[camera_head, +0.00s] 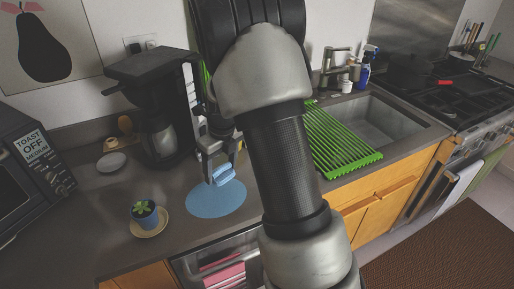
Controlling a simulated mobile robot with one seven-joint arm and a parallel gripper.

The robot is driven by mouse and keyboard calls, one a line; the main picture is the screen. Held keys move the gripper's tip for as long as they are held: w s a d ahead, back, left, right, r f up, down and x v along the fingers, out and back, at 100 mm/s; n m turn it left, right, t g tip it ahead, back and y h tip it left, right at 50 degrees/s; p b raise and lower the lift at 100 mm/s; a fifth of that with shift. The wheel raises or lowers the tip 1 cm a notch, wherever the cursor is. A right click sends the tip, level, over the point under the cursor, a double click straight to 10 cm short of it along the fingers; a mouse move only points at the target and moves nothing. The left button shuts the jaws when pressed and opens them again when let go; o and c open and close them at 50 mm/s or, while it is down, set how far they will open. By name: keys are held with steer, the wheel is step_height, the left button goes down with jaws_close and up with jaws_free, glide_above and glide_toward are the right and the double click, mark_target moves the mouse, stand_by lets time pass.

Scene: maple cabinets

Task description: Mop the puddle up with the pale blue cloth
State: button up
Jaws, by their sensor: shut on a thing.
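The puddle (207,202) is a flat light blue oval on the dark grey counter, left of my arm. The pale blue cloth (223,175) is a small bundle at the upper right part of the puddle. My gripper (221,168) points down and is shut on the cloth. The cloth appears low over or touching the puddle; I cannot tell which. My arm runs down the middle of the picture and may hide part of the counter to the right of the puddle.
A potted plant on a saucer (151,231) stands left of the puddle. A coffee maker (158,115) is behind it, with a small white dish (112,161) to its left. A green drying rack (340,143) lies by the sink, right of my arm. The counter's front edge is close below the puddle.

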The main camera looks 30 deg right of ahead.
mark_target(232, 178)
steer(key=shift+n, duration=0.9)
steer(key=a, duration=0.2)
steer(key=s+a+f, duration=0.1)
steer(key=a, duration=0.2)
steer(key=a+p, duration=0.1)
steer(key=a, duration=0.2)
steer(key=shift+s+f, duration=0.2)
steer(key=shift+s, duration=0.05)
steer(key=shift+a+f, duration=0.15)
steer(key=shift+a, duration=0.05)
step_height(232, 178, down, 4)
steer(key=b, duration=0.4)
steer(key=shift+f, duration=0.15)
steer(key=shift+d+f+b, duration=0.15)
steer(key=shift+d+b, duration=0.05)
steer(key=shift+b, duration=0.1)
steer(key=shift+d+b, duration=1.65)
steer(key=shift+d, duration=3.65)
steer(key=shift+a, duration=5.5)
steer(key=shift+d, duration=5.3)
steer(key=shift+a+r+p, duration=0.2)
steer(key=shift+a+p, duration=0.7)
steer(key=shift+a, duration=1.55)
steer(key=shift+a+r+p, duration=0.2)
steer(key=shift+r+p, duration=0.1)
step_height(232, 178, up, 6)
steer(key=p, duration=0.5)
